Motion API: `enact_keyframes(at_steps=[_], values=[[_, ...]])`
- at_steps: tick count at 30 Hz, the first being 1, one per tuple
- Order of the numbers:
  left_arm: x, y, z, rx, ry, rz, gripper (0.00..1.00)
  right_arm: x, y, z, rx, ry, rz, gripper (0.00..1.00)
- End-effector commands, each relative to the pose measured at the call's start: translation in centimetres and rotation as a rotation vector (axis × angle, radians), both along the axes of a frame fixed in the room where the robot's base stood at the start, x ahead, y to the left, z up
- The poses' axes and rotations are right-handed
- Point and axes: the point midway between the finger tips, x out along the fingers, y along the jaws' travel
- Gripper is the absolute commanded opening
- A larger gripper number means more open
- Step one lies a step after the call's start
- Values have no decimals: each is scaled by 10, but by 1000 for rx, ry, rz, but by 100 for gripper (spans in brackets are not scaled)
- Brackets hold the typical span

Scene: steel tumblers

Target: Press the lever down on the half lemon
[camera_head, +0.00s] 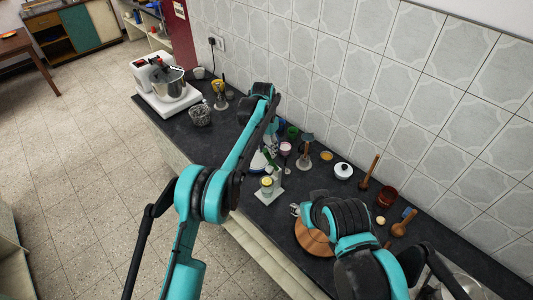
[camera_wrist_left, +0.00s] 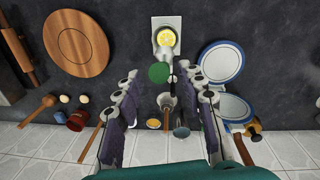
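The juicer stands on a white base (camera_head: 271,196) near the counter's front edge. The half lemon (camera_head: 267,182) sits on it, and its yellow cut face (camera_wrist_left: 166,38) shows at the top of the left wrist view. A round green piece (camera_wrist_left: 158,72) beside the juicer looks like the lever's end, seen from above. My left gripper (camera_wrist_left: 162,98) is open and empty, its fingers wide apart, with the green piece just beyond the fingertips. In the head view its fingers are hard to make out behind the forearm. My right gripper (camera_head: 298,209) is mostly hidden by its own arm, over the wooden board.
Blue-rimmed plates (camera_wrist_left: 222,62) stand close beside the juicer. A wooden board (camera_head: 313,240), eggs (camera_head: 380,220), a red jar (camera_head: 387,197) and a white lidded pot (camera_head: 343,170) are to the right. A stand mixer (camera_head: 168,88) stands far left. The tiled wall is behind.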

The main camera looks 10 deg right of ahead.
Motion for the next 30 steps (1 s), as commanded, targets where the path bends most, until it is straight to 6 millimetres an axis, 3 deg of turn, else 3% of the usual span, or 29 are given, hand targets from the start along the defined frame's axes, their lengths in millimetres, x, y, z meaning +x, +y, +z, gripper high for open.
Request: enact_keyframes(at_steps=[6,16,17,21,30], values=[[-1,-1,-27,0,0,1,40,0,0,1,0,0,0,40],[-2,-1,-33,-1,-1,1,40,0,0,1,0,0,0,40],[-2,-1,-33,-1,-1,1,37,0,0,1,0,0,0,40],[-2,-1,-33,-1,-1,1,0,0,0,1,0,0,0,40],[-2,0,-33,-6,-4,1,0,0,0,-1,0,0,0,40]])
